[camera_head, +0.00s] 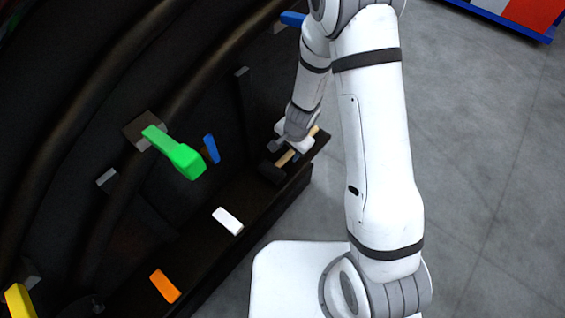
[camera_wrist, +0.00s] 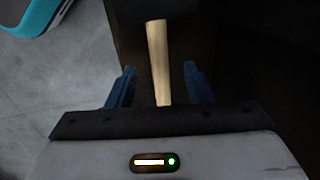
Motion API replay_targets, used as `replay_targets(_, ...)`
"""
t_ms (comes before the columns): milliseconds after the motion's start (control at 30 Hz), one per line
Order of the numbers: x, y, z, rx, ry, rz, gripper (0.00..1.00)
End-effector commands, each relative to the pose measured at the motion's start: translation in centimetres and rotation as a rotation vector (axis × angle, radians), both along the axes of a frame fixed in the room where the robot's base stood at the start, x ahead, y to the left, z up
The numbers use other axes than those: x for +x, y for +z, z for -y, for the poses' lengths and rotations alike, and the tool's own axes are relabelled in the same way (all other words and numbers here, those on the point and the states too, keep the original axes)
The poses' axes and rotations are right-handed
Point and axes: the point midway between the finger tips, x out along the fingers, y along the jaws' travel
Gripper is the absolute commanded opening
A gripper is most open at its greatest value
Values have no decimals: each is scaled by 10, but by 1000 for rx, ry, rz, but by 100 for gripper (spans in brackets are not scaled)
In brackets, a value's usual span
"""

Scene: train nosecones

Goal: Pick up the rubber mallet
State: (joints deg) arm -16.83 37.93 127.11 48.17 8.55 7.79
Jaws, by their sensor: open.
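The rubber mallet has a pale wooden handle (camera_head: 297,149) and a black head (camera_head: 272,172). It lies on the dark ledge at the right end of the nosecone structure. In the wrist view the handle (camera_wrist: 158,62) runs between the two blue fingers of my gripper (camera_wrist: 159,85), with the dark head (camera_wrist: 150,10) at the top edge. My gripper is open, with a finger on each side of the handle and a visible gap to each. In the head view my gripper (camera_head: 283,146) is over the mallet, and its fingers are hard to make out.
The dark ledge (camera_head: 190,235) also holds a white block (camera_head: 228,221) and an orange block (camera_head: 165,286). A green handled part (camera_head: 178,155) and a blue piece (camera_head: 211,149) are on the structure's wall. A yellow piece (camera_head: 19,301) is lower left. Grey floor (camera_head: 480,170) is open to the right.

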Motion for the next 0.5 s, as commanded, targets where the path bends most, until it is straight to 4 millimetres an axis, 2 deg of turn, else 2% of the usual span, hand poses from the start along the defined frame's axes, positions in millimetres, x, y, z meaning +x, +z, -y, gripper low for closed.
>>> replay_targets(33, 1, -11, 0, 0, -1, -2, 47)
replay_targets(200, 6, -37, -2, 1, -1, -1, 47)
replay_targets(333, 8, -44, -4, 1, -1, -1, 47)
replay_targets(500, 8, -43, -4, 1, -1, 0, 47)
